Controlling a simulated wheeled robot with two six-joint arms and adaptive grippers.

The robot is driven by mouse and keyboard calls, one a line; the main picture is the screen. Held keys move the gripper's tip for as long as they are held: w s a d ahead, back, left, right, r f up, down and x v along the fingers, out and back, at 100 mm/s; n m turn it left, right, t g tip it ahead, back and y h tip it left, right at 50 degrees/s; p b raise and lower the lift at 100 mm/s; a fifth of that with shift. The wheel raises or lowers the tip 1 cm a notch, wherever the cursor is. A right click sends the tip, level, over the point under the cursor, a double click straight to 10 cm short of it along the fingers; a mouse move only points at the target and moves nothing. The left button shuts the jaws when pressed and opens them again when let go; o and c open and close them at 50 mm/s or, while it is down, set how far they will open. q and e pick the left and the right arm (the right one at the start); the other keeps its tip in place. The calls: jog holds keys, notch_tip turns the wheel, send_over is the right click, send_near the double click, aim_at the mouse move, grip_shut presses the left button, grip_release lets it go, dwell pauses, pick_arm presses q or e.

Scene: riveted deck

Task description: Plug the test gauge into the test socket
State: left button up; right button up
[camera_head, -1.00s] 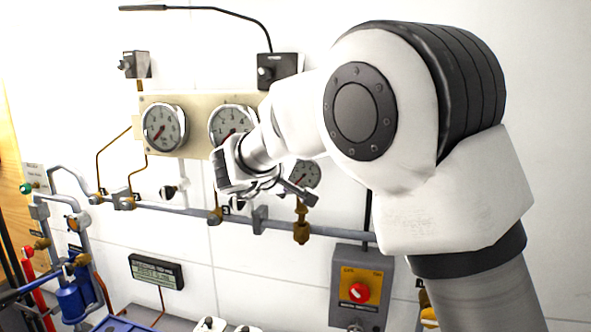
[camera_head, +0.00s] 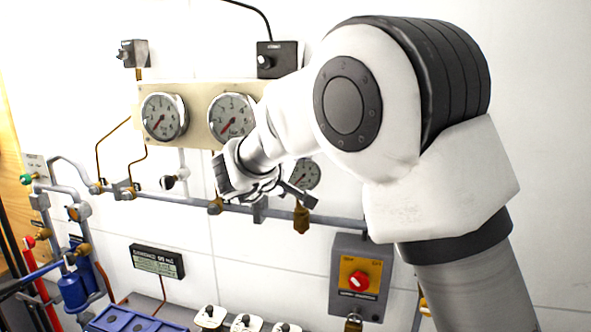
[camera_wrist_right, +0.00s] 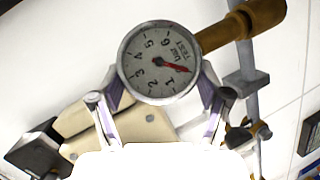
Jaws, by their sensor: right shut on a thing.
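The test gauge (camera_wrist_right: 158,62) has a round white dial marked TEST and sits between the two fingers of my right gripper (camera_wrist_right: 160,88), which is shut on it. In the head view the gauge (camera_head: 306,174) shows in part behind the right gripper (camera_head: 297,192). Below it is the brass test socket (camera_head: 301,219), in front of the grey pipe. In the right wrist view the brass socket (camera_wrist_right: 262,14) lines up with the gauge's stem (camera_wrist_right: 214,37). The stem meets the socket; how deep it sits I cannot tell. My left gripper is not in view.
Two larger gauges (camera_head: 164,117) sit on a beige panel (camera_head: 195,93) to the left. A grey pipe (camera_head: 335,219) runs along the wall. A grey box with a red knob (camera_head: 359,281) is below right.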

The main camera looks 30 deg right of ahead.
jog(key=shift+f, duration=0.1)
jog(key=o, duration=1.3)
jog(key=shift+f, duration=0.1)
